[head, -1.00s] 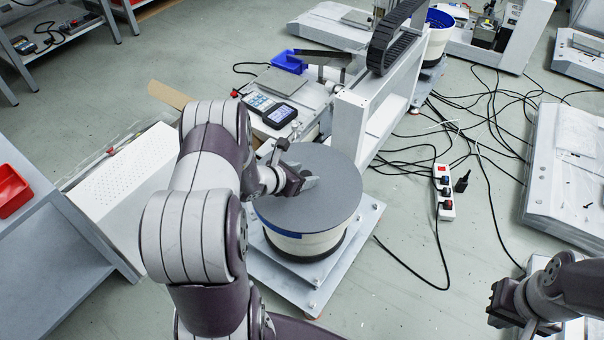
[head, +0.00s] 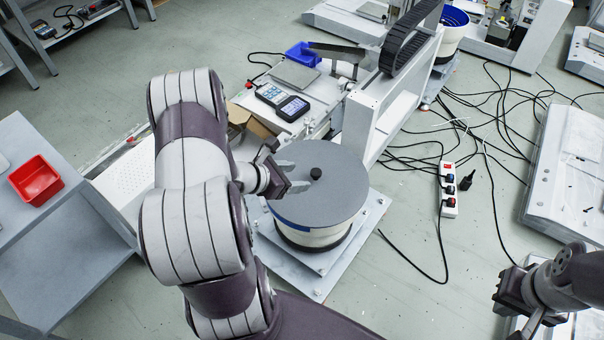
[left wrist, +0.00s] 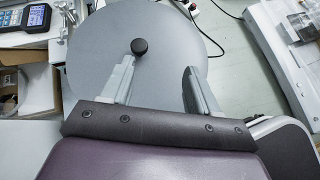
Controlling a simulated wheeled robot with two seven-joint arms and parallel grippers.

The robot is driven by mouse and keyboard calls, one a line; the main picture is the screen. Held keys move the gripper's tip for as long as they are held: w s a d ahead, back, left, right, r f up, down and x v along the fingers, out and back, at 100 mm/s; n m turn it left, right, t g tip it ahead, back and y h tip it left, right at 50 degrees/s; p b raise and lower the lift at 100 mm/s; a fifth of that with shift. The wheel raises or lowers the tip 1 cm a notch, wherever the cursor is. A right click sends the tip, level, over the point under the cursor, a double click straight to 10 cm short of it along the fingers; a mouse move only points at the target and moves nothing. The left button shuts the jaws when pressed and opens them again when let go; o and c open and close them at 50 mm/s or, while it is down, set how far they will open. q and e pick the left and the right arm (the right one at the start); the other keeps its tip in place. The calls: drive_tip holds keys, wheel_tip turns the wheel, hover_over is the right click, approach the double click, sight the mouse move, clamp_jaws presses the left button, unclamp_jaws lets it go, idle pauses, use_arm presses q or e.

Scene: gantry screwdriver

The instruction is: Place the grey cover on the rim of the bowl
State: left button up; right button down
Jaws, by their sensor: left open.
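The grey cover (head: 325,200) is a flat round disc with a small black knob (head: 316,174). It lies over the top of the white bowl (head: 312,236), and a strip of blue shows under its left edge. In the left wrist view the cover (left wrist: 140,85) fills the upper middle, with the knob beyond the fingertips. My left gripper (head: 287,176) is open at the cover's left side, its fingers apart and clear of the knob; the fingers also show in the left wrist view (left wrist: 157,80). My right gripper (head: 510,292) is at the lower right, away from the bowl; its jaws are unclear.
The bowl stands on a pale base plate (head: 375,207). A white gantry frame (head: 372,125) rises behind it. A handheld meter (head: 293,107) lies behind left. A red bin (head: 36,181) sits far left. Cables and a power strip (head: 449,190) lie on the floor at right.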

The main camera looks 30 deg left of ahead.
use_arm(q)
drive_tip(key=s+d+r+m+g+h, duration=0.1)
drive_tip(key=s+d+r+m+g, duration=0.1)
drive_tip(key=d+m+g, duration=0.3)
drive_tip(key=s+d+r+m+g+h, duration=0.1)
drive_tip(key=s+d+r+m+g, duration=0.15)
drive_tip(key=d+m, duration=0.4)
drive_tip(key=s+r+m+y, duration=0.2)
drive_tip(key=r+m+y, duration=0.1)
drive_tip(key=m, duration=0.7)
drive_tip(key=s+d+r+m+g+y, duration=0.1)
drive_tip(key=s+r+m+y, duration=0.2)
drive_tip(key=m, duration=0.6)
drive_tip(key=shift+s+d+r+m, duration=0.15)
drive_tip(key=shift+s+d+m, duration=0.1)
drive_tip(key=shift+m, duration=0.1)
drive_tip(key=shift+r, duration=0.1)
wheel_tip(320, 180, up, 39)
drive_tip(key=p, duration=3.9)
drive_tip(key=shift+r, duration=0.15)
